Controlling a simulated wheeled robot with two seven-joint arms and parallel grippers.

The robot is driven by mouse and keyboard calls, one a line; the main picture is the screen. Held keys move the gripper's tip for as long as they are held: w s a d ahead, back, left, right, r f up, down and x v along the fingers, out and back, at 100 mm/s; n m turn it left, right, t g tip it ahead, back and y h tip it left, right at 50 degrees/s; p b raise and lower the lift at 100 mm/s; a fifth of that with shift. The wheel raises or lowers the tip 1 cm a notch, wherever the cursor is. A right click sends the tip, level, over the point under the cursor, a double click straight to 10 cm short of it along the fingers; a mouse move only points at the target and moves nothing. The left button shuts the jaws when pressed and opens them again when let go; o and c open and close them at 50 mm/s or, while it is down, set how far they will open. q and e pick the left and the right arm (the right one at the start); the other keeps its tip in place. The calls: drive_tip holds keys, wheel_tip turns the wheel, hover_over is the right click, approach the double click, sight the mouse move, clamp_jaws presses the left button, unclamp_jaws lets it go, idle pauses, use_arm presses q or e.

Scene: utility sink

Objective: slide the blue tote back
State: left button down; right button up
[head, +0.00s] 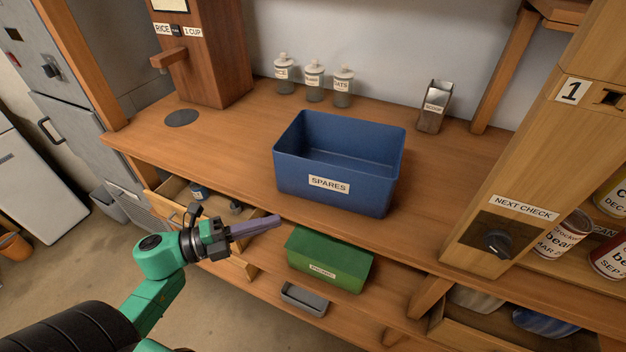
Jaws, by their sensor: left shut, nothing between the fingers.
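The blue tote (365,191) is an open, empty-looking bin with a white SPARES label on its front. It stands upright on the wooden counter (440,175), close to the front edge, in the middle of the head view. My left gripper (278,220) is shut and empty. Its fingers point right, in front of the tote's lower left front and apparently below the counter's front edge. I cannot tell exactly how far it is from the tote. My right gripper does not show.
Behind the tote are three labelled jars (314,82) and a metal scoop holder (434,108), with bare counter between. A wooden dispenser (205,50) stands at back left. Below are an open drawer (185,190) and a green box (330,260). A wooden post (535,150) rises at right.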

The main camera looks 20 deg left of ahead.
sight(331, 194)
use_arm(q)
drive_tip(key=p+x, duration=0.1)
drive_tip(key=x, duration=0.2)
drive_tip(key=w+a+p+x, duration=0.1)
drive_tip(key=x, duration=0.3)
drive_tip(key=p+x, duration=0.1)
drive_tip(key=x, duration=0.2)
drive_tip(key=shift+w, duration=0.95)
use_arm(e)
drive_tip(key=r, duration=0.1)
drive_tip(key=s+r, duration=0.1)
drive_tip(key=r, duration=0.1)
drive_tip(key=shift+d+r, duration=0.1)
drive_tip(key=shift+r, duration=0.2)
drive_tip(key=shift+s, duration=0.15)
